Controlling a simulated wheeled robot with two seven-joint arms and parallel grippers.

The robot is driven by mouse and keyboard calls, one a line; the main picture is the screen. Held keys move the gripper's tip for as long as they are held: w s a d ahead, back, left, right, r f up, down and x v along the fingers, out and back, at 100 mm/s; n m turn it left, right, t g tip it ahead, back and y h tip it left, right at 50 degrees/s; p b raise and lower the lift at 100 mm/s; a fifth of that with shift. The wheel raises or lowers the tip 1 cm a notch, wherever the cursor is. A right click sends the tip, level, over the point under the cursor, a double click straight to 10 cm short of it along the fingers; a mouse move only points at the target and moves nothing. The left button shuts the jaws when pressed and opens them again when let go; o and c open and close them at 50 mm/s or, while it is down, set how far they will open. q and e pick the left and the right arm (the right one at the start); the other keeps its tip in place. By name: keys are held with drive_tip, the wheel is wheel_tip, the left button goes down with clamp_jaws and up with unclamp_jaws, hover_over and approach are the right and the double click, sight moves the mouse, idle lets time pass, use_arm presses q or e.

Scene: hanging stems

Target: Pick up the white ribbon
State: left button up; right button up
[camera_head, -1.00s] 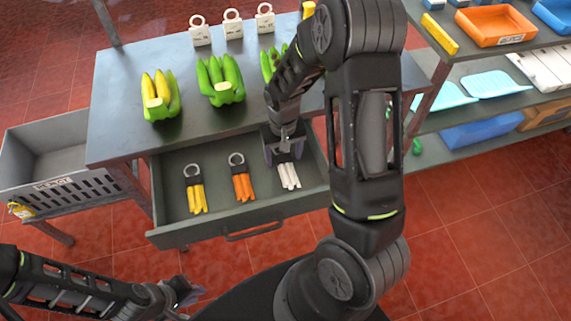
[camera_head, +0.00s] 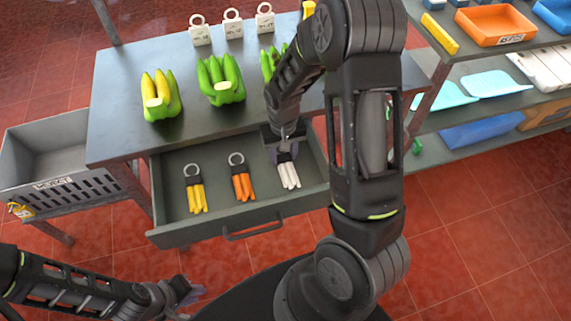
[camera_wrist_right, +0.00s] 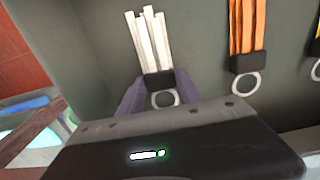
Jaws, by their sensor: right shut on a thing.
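The white ribbon (camera_head: 289,174) is a bundle of white strips with a black band and a ring, in the right part of the open drawer (camera_head: 215,222). My right gripper (camera_head: 284,155) reaches down into the drawer and is shut on the ribbon's black band end. In the right wrist view the white ribbon (camera_wrist_right: 150,45) points away from me, with its band and ring between the two purple fingers (camera_wrist_right: 160,93). Whether it is lifted off the drawer floor I cannot tell. My left gripper (camera_head: 182,290) is at the lower left, away from the drawer; its fingers are unclear.
An orange ribbon (camera_head: 242,187) and a yellow ribbon (camera_head: 196,198) lie to the left in the drawer. Green and yellow banana bunches (camera_head: 220,80) and white tags (camera_head: 233,25) are on the table (camera_head: 120,75) above. A grey crate (camera_head: 50,150) stands at left.

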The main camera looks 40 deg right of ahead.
drive_tip(key=shift+c, duration=1.3)
drive_tip(key=shift+r+b, duration=0.3)
drive_tip(key=shift+r, duration=0.15)
drive_tip(key=a, duration=0.2)
drive_tip(key=a+b, duration=0.1)
drive_tip(key=shift+s+a, duration=0.2)
drive_tip(key=shift+a, duration=0.15)
wheel_tip(320, 180, up, 14)
drive_tip(key=shift+a, duration=0.15)
drive_tip(key=shift+s, duration=0.1)
